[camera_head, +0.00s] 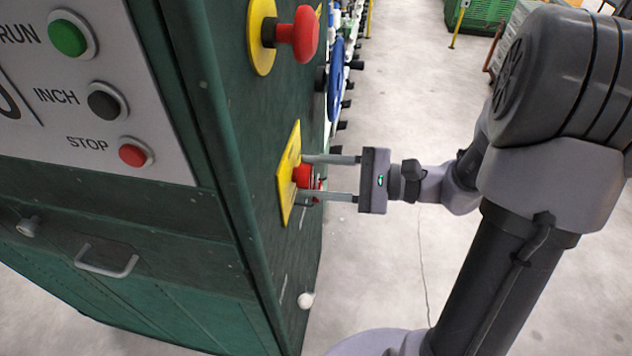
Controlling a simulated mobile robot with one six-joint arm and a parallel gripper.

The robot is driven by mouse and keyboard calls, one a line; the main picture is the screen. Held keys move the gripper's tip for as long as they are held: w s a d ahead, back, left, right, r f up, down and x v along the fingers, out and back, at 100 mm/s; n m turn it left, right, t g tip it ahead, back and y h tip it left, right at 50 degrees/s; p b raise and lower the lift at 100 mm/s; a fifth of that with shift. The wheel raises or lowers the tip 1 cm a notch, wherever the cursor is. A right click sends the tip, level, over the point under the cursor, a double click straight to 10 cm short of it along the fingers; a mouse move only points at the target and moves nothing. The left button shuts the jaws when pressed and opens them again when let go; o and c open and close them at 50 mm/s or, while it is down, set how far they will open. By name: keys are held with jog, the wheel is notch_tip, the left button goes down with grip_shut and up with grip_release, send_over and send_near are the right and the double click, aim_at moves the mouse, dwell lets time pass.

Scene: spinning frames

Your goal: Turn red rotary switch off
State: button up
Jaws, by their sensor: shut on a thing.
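The red rotary switch (302,175) sits on a yellow square plate (288,172) on the side wall of a green machine cabinet. My gripper (306,178) reaches in from the right, level with the switch. One finger is above the red knob and the other below it, with the tips close to the yellow plate. The gripper is shut on the red switch. The fingers hide part of the knob, and the angle of its handle cannot be read clearly.
A red mushroom button (305,34) on a yellow disc sticks out above the switch. The front panel (85,95) has green RUN, black INCH and red STOP buttons. A white knob (305,300) is low on the side wall. Concrete floor (400,270) is open to the right.

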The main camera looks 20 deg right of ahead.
jog(key=shift+n+b, duration=0.4)
jog(key=shift+n, duration=0.1)
jog(key=o, duration=1.3)
jog(key=shift+o, duration=0.2)
jog(key=p+v, duration=0.3)
jog(key=v, duration=1.4)
jog(key=shift+d+p, duration=0.15)
jog(key=shift+p, duration=0.25)
jog(key=shift+s+r, duration=0.1)
jog(key=shift+s, duration=0.05)
